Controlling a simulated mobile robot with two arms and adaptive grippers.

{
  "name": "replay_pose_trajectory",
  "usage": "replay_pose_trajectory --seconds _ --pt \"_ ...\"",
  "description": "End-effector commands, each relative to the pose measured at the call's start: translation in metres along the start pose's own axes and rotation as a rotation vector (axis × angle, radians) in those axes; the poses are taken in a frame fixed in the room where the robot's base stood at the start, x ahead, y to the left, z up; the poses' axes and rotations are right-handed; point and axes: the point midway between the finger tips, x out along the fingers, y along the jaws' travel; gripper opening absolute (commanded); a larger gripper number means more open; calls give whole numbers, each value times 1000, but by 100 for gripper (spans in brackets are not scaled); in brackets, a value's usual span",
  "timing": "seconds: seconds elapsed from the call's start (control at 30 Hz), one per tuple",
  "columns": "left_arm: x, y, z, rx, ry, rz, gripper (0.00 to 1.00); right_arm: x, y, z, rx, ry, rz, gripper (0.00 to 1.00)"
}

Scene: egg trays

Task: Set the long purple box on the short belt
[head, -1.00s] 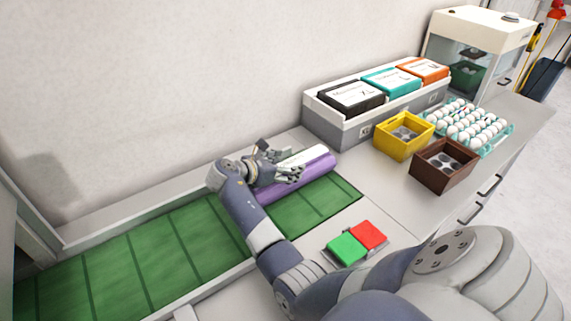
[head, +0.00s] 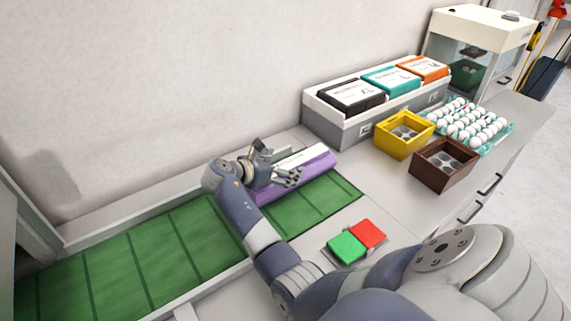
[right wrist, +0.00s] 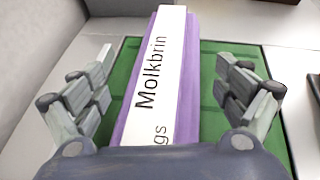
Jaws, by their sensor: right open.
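The long purple box (head: 311,171) with a white label lies on the green belt (head: 312,205), along its back side near the right end. It also shows in the right wrist view (right wrist: 187,75), where the label reads "Molkbrin". My right gripper (head: 284,177) is open at the box's left part. In the right wrist view the fingers of my right gripper (right wrist: 162,95) stand apart on either side of the box, with green belt visible between each finger and the box. The arm hides part of the belt. My left gripper is not in view.
A red and green button panel (head: 357,241) sits in front of the belt. A yellow box (head: 392,148), a brown box (head: 432,180) and an egg tray (head: 508,127) stand to the right. A grey rack (head: 352,131) holds black, teal and orange cartons.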

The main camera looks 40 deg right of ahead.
Motion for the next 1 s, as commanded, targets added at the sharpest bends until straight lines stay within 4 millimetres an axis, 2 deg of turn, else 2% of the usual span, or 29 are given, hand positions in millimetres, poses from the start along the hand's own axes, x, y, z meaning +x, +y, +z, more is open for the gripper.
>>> replay_pose_trajectory --seconds 0.3,0.5,0.7,1.0 --pt "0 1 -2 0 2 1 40 -68 1 0 2 0 4 93" --pt "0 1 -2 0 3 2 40 -97 1 1 1 -1 2 93" --pt "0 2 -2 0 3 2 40 -107 0 1 1 -2 0 93" --pt "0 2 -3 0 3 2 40 -106 0 1 2 -3 1 93"
